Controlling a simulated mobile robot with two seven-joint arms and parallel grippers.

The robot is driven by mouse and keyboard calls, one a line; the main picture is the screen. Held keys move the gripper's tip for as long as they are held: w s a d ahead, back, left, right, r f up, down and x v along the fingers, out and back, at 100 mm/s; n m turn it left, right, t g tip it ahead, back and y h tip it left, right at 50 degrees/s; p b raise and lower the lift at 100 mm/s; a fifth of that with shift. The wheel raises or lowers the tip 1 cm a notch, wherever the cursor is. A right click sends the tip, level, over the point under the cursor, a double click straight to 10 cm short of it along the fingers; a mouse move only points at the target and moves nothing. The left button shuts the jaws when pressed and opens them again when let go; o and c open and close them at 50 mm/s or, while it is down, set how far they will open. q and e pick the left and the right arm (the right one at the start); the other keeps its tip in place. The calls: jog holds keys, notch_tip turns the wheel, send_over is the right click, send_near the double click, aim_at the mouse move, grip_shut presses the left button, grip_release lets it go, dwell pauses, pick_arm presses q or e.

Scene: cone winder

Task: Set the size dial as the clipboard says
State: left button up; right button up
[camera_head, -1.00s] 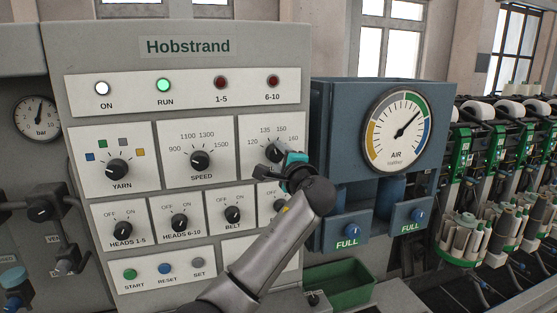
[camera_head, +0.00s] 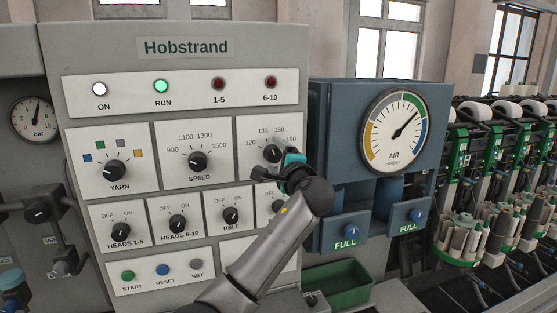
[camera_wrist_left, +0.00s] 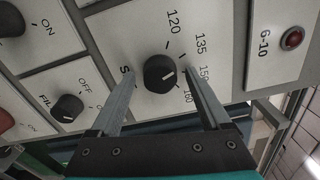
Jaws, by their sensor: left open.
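The size dial (camera_head: 273,153) is a round black knob at the right of the grey panel, partly covered by my gripper in the head view. In the left wrist view the dial (camera_wrist_left: 160,73) shows whole, with 120, 135, 150 and 160 around it. Its white mark points to the 150–160 side; I cannot tell the exact number. My left gripper (camera_wrist_left: 161,62) is open, one finger on each side of the dial, with gaps between fingers and knob. In the head view the gripper (camera_head: 282,164) is at the dial's lower right. The clipboard is not in view.
The speed dial (camera_head: 198,161) is left of the size dial. The belt switch (camera_head: 231,215) and a partly hidden switch sit below, close to my arm. A blue air unit (camera_head: 338,125) with a gauge stands right of the panel. A green bin (camera_head: 340,283) is below.

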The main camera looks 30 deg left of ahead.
pick_arm(q)
jog(key=b+v, duration=0.2)
jog(key=v, duration=1.3)
jog(key=shift+d+b, duration=0.2)
jog(key=shift+b, duration=0.1)
jog(key=shift+f, duration=0.1)
